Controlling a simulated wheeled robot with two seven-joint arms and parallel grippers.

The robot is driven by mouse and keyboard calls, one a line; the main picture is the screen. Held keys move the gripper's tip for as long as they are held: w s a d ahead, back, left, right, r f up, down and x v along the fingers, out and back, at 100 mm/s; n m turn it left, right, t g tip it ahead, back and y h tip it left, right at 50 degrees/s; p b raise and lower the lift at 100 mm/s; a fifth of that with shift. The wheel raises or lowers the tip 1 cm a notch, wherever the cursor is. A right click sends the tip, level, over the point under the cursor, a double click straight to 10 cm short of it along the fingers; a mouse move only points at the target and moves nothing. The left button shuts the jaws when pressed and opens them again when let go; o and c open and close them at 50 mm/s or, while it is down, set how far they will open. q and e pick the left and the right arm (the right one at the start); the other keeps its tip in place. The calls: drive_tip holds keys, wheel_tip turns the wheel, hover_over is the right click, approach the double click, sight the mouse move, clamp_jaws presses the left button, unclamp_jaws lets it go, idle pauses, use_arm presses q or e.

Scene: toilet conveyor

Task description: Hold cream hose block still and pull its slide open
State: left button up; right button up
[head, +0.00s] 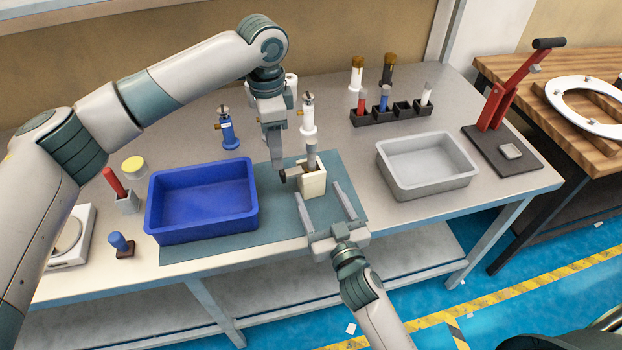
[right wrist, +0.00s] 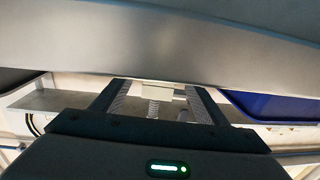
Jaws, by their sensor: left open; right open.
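The cream hose block (head: 314,184) stands upright on the teal mat (head: 278,228) in the middle of the table, with a grey upright piece (head: 311,156) on top and a dark brown-grey piece (head: 291,174) at its left side. I cannot tell which part is the slide. My left gripper (head: 280,168) points down just left of the block, open. My right gripper (head: 320,189) is open, its fingers reaching from the near side toward the block's two sides; contact is unclear. In the right wrist view the cream block (right wrist: 160,90) shows between the fingers, with a ribbed piece.
A blue tray (head: 160,214) stands left and a grey tray (head: 452,181) right of the block. Behind it are a blue bottle (head: 229,132), a white bottle (head: 308,118) and a dark rack (head: 368,120). A red lever press (head: 500,98) stands at right.

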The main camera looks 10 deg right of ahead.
drive_tip(key=shift+s+d, duration=0.15)
drive_tip(key=shift+s, duration=1.4)
drive_tip(key=shift+s+d, duration=0.15)
drive_tip(key=shift+s, duration=1.4)
drive_tip(key=shift+s+f, duration=0.1)
